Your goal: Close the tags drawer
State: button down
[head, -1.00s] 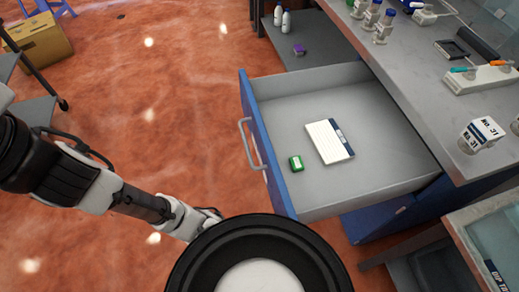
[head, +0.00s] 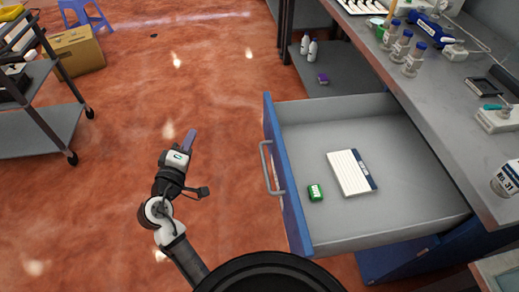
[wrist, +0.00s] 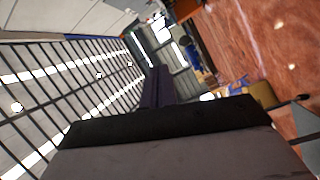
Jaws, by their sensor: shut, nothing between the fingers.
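The drawer (head: 293,200) with a blue front is pulled far out from under the grey counter in the head view. Its grey handle (head: 268,168) is on the left side of the front. A white card or pad (head: 350,173) with a blue edge and a small green box (head: 316,192) lie inside it. My gripper (head: 190,140) is shut and empty, held over open floor to the left of the drawer front, apart from the handle. The wrist view shows the dark shut fingers (wrist: 157,88) but not the drawer.
The counter (head: 440,90) carries blue-capped bottles (head: 400,45) and other items. A lower shelf (head: 335,80) with two white bottles is behind the drawer. A cart (head: 45,130), a cardboard box (head: 78,52) and a blue stool (head: 85,14) stand at the left. The floor between is clear.

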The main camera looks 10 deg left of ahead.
jog(key=s+d+f+g+h, duration=0.2)
jog(key=s+d+f+h, duration=0.2)
jog(key=d+f+h, duration=0.35)
jog(key=p, duration=0.3)
send_near(269, 135)
jog(key=w, duration=0.3)
jog(key=shift+w+d+r+m+g+y+p, duration=0.15)
jog(key=shift+d+m+p, duration=0.1)
jog(key=shift+d, duration=0.3)
jog(key=shift+w+d+r+m+g+y+p, duration=0.1)
jog(key=shift+d+r+m+g+p, duration=0.1)
jog(key=shift+d, duration=0.3)
jog(key=shift+w+d+f, duration=0.15)
jog(key=shift+d, duration=0.4)
